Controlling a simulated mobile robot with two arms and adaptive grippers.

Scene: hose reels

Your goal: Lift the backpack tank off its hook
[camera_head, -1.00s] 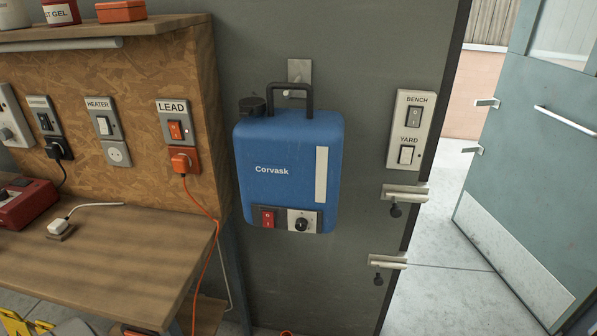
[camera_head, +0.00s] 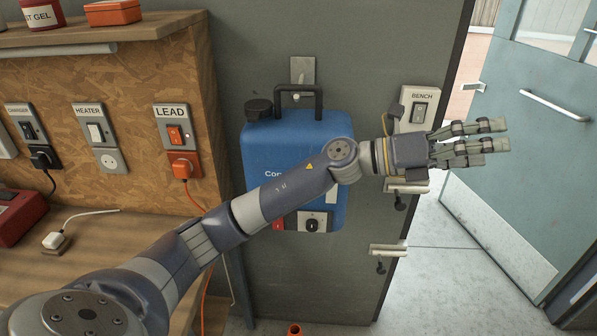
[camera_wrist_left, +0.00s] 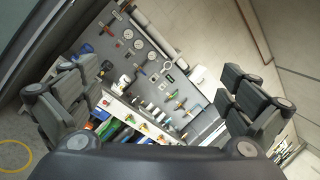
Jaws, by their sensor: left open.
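The blue backpack tank (camera_head: 285,148) hangs by its black handle (camera_head: 299,88) from a hook on a metal plate (camera_head: 303,68) on the grey wall. Its black cap (camera_head: 259,109) is at the top left. My left arm crosses in front of its lower half and hides much of its label and lower front. My left gripper (camera_head: 490,143) is to the right of the tank, past the switch panel, apart from the tank and pointing right. It is open and empty; its spread fingers also show in the left wrist view (camera_wrist_left: 155,100). My right gripper is not in view.
A BENCH switch panel (camera_head: 418,108) is partly behind my left wrist. A teal door (camera_head: 530,150) stands open at the right. The wrist view shows a distant tool wall (camera_wrist_left: 150,65).

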